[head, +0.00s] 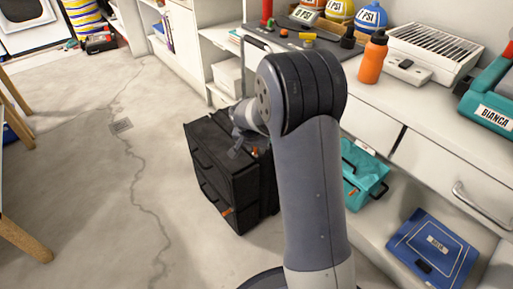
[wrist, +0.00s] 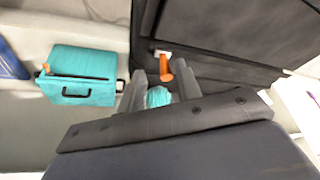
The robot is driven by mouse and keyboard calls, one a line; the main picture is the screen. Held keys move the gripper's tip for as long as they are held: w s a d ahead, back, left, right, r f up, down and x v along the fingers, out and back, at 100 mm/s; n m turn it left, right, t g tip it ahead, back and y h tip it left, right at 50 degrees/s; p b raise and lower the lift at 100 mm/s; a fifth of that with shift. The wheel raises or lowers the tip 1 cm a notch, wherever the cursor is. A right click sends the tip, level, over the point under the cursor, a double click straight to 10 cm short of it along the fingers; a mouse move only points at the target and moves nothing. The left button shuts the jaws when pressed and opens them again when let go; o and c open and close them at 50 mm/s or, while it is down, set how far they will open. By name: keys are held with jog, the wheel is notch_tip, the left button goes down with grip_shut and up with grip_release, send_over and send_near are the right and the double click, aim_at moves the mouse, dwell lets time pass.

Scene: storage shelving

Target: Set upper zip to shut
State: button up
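The black case (head: 222,165) stands on the floor with two front sections. An orange pull (head: 255,151) shows at its upper right, by my gripper, and fits the upper zip. Another orange pull (head: 227,212) hangs lower on the front. My gripper (head: 237,152) is at the upper part of the case, partly behind my arm. In the wrist view my gripper (wrist: 160,88) has its fingers apart. The orange pull (wrist: 181,72) with a pale slider is close to the right fingertip; I cannot tell whether they touch. Most of the upper zip's track is hidden.
A teal box (head: 365,178) with a black handle sits on the low shelf right of the case; it shows in the wrist view too (wrist: 85,72). A blue folder (head: 432,248) lies further right. The counter (head: 345,92) stands close behind. The floor (head: 85,170) on the left is clear.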

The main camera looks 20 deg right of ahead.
aim_at(253, 154)
jog(key=p+v, duration=0.2)
jog(key=v, duration=0.6)
jog(key=shift+s+r, duration=0.15)
jog(key=shift+r, duration=0.1)
jog(key=shift+f, duration=0.1)
jog(key=b+x, duration=0.3)
jog(key=x, duration=0.8)
jog(key=shift+b, duration=0.35)
jog(key=shift+w+a+r, duration=0.1)
jog(key=shift+w+r, duration=0.15)
jog(key=shift+w, duration=0.15)
jog(key=shift+w+a+p, duration=0.3)
jog(key=shift+w, duration=0.35)
